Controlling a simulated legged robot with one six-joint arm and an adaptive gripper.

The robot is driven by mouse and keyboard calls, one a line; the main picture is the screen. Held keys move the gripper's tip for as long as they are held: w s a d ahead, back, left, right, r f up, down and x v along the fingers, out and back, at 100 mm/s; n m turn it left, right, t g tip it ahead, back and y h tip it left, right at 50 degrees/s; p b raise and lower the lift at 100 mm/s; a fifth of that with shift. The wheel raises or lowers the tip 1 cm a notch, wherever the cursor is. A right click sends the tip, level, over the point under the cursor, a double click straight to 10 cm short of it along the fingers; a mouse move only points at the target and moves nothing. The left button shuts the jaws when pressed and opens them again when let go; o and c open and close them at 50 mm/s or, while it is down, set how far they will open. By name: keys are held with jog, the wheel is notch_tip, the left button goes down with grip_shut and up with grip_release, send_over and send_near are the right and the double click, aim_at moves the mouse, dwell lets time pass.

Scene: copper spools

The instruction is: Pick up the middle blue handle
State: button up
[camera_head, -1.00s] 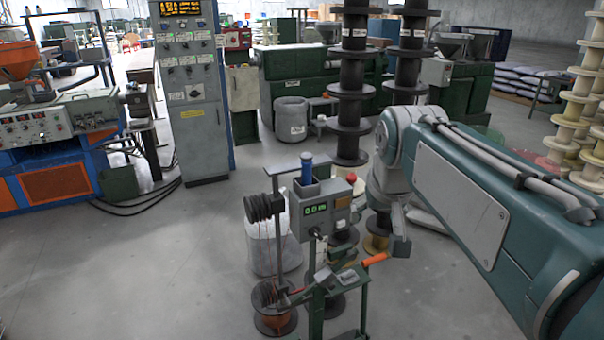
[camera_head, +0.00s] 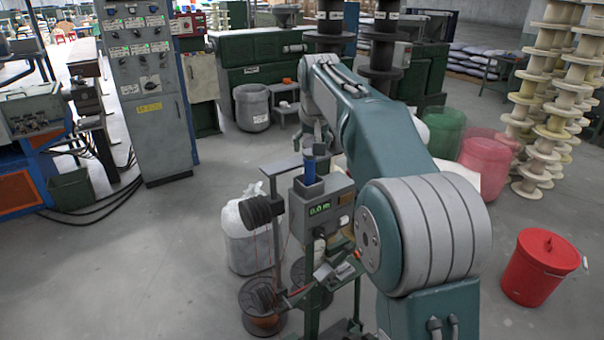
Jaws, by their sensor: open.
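The blue handle (camera_head: 309,167) stands upright at the top of the winding machine, in a grey-blue square holder (camera_head: 308,188). The machine's grey box (camera_head: 328,208) with a green-lit display is just right of it. My gripper (camera_head: 316,148) hangs down from the end of my arm, just above or behind the blue handle in the picture. It is small and partly lost against the grey floor; I see nothing held in it. I cannot tell whether it touches the handle. An orange handle (camera_head: 357,254) shows lower right, partly hidden by my arm.
Black wire coils (camera_head: 262,210) and a copper spool (camera_head: 262,308) are at the machine's left. A clear bag-lined bin (camera_head: 248,240) stands behind it. A red bucket (camera_head: 540,267) is at right, with stacked cream spools (camera_head: 550,110) beyond.

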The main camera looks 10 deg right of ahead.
aim_at(308, 164)
jog(key=f, duration=0.1)
jog(key=w+f, duration=0.1)
jog(key=d+f, duration=0.1)
jog(key=shift+w+f, duration=0.15)
jog(key=shift+f, duration=0.15)
jog(key=shift+w+a+f, duration=0.1)
jog(key=shift+a+f, duration=0.15)
jog(key=x, duration=0.2)
jog(key=a+x, duration=0.1)
jog(key=x, duration=0.1)
jog(key=shift+f, duration=0.25)
jog(key=shift+d+f, duration=0.15)
jog(key=shift+d, duration=0.45)
jog(key=shift+a, duration=0.15)
jog(key=c, duration=0.8)
jog(key=shift+a, duration=0.2)
grip_shut()
jog(key=shift+a, duration=0.1)
